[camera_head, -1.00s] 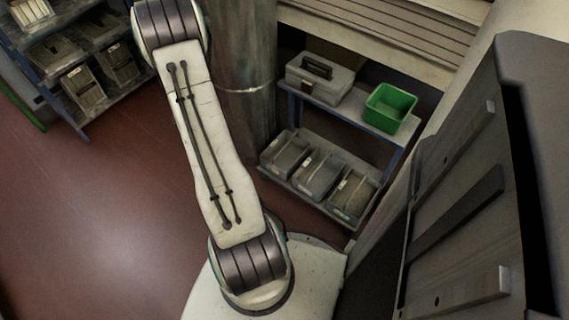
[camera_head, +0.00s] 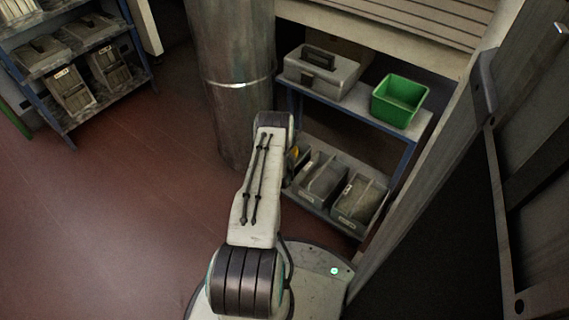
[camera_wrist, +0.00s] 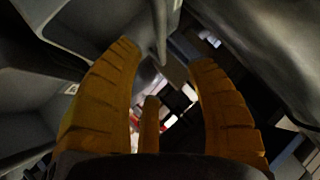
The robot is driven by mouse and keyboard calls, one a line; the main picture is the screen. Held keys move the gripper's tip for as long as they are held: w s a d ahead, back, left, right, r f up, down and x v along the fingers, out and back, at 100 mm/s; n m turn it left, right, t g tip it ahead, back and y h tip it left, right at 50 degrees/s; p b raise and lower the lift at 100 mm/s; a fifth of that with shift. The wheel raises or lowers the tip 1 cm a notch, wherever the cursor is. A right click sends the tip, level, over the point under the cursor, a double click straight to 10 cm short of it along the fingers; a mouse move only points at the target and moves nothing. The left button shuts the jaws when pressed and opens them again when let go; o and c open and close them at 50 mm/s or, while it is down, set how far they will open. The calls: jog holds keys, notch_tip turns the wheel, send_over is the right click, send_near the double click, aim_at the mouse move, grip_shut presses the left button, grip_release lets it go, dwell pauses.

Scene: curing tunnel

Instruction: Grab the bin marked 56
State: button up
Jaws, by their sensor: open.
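Grey bins with white labels stand on the lower level of a blue-framed shelf in the head view: a middle bin (camera_head: 322,180), a right bin (camera_head: 361,203) and a left bin mostly hidden behind my arm. Their label numbers are too small to read, so I cannot tell which is 56. My gripper (camera_head: 295,153) shows as a bit of yellow at the left bin's place. In the wrist view my gripper (camera_wrist: 166,70) has its orange fingers spread, with nothing between them. A grey bin wall (camera_wrist: 35,62) with a white label is close on the left there.
A lidded grey toolbox (camera_head: 321,71) and an empty green bin (camera_head: 399,100) stand on the upper shelf (camera_head: 350,103). A grey pillar (camera_head: 235,90) stands left of the shelf. A dark cabinet is close on the right. The reddish floor (camera_head: 110,220) at the left is clear.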

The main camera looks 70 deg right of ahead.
jog(key=b+x, duration=0.6)
jog(key=x, duration=0.1)
jog(key=shift+w+a+f, duration=0.15)
jog(key=shift+a+f, duration=0.1)
jog(key=shift+b, duration=0.3)
jog(key=shift+c, duration=0.2)
grip_shut()
dwell(0.6)
